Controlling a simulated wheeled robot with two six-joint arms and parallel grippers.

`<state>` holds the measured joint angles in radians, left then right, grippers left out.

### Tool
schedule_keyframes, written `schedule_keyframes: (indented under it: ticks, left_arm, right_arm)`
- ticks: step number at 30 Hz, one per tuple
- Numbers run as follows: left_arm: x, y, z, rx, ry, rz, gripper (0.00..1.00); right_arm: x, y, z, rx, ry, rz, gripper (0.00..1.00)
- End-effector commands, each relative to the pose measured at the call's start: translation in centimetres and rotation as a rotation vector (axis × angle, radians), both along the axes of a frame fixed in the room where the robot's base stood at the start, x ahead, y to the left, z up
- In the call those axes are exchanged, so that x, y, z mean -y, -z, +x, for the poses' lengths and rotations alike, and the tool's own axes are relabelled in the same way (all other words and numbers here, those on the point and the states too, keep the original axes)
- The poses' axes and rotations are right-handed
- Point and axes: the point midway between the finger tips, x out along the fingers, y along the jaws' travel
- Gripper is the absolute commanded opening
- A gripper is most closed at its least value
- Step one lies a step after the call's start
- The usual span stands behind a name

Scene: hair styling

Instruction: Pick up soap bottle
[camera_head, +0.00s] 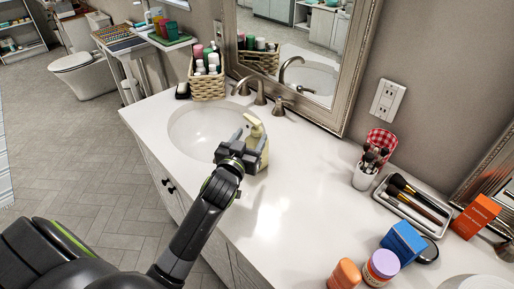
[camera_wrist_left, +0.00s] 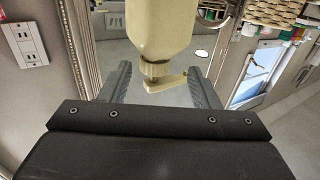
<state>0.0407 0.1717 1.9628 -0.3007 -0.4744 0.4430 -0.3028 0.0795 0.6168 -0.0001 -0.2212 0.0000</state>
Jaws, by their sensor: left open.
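The soap bottle (camera_head: 255,130) is pale yellow with a pump top. It stands on the white counter at the right edge of the sink, partly hidden behind my left gripper. My left gripper (camera_head: 246,146) is open and close to the bottle. In the left wrist view the picture is upside down; the bottle (camera_wrist_left: 160,32) comes down from the top edge. Its pump head shows between the two open fingers (camera_wrist_left: 160,85). I cannot tell whether either finger touches it. My right gripper is not in view.
The sink (camera_head: 200,128) and faucet (camera_head: 258,92) lie beyond the gripper. A wicker basket (camera_head: 208,86) of bottles stands behind the sink. A brush cup (camera_head: 366,174), a tray (camera_head: 410,207), a blue box (camera_head: 404,241) and jars (camera_head: 381,267) stand at the right. The counter's middle is clear.

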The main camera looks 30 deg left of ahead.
Motion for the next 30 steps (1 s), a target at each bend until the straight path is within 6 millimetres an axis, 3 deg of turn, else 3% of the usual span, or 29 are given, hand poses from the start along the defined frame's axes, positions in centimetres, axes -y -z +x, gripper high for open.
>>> schedule_keyframes:
  ticks: [4,18,28,30]
  left_arm:
    - [-0.1,0.0,0.9,0.000,0.000,0.001,0.56]
    - [-0.1,-0.3,5.7,0.001,0.000,0.002,0.56]
    - [-0.2,-0.2,6.2,0.000,0.001,0.000,0.56]
    - [-0.2,-0.2,6.2,0.000,0.001,0.000,0.50]
  right_arm:
    - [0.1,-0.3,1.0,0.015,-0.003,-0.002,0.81]
    - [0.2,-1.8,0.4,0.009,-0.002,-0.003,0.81]
    - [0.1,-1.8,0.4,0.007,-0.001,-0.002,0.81]
    - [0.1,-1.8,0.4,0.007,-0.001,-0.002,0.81]
